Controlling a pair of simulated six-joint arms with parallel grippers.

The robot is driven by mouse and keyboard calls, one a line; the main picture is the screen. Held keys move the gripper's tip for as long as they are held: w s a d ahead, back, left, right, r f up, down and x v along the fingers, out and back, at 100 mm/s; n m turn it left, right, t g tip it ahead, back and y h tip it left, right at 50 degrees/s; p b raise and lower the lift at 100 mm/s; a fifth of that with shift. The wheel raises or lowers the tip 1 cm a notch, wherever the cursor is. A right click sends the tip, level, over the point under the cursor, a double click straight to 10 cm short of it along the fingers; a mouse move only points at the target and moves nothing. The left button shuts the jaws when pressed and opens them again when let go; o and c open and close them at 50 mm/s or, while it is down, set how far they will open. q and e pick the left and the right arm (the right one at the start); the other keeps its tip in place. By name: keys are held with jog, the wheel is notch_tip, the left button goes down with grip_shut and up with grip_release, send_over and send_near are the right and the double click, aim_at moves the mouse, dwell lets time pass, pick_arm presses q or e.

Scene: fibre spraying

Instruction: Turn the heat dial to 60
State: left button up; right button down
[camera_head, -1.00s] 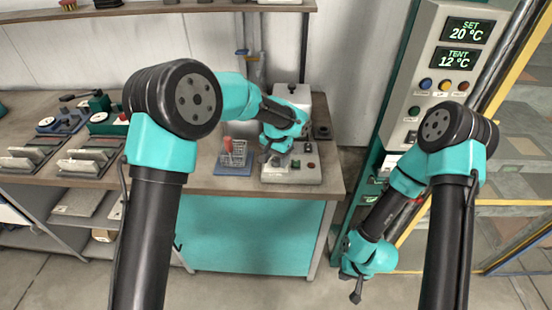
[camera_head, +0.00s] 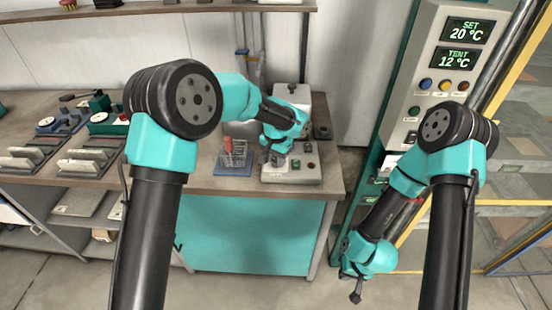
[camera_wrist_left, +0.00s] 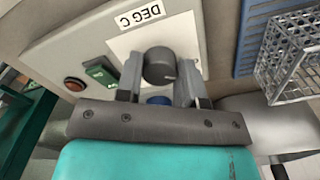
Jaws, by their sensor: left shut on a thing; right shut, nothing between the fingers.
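The heat dial is a dark grey round knob (camera_wrist_left: 159,65) with a pale mark, on a white plate beside a label reading DEG C, in the left wrist view. My left gripper (camera_wrist_left: 158,88) is shut on the dial, one finger on each side. In the head view my left gripper (camera_head: 272,158) is down at the machine (camera_head: 304,170) on the bench, and the dial is hidden there. My right gripper (camera_head: 356,295) hangs low in front of the cabinet, shut and empty.
A wire basket (camera_wrist_left: 292,62) on a blue base stands close beside the machine. The tall cabinet's display (camera_head: 467,31) reads SET 20 °C; another (camera_head: 456,59) reads TENT 12 °C.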

aim_at(276, 160)
pick_arm(q)
jog(key=shift+m, duration=0.4)
jog(key=m, duration=0.3)
jog(key=shift+m, duration=2)
jog(key=o, duration=0.9)
jog(key=shift+r, duration=0.1)
notch_tip(276, 160, up, 17)
jog(key=shift+r, duration=0.15)
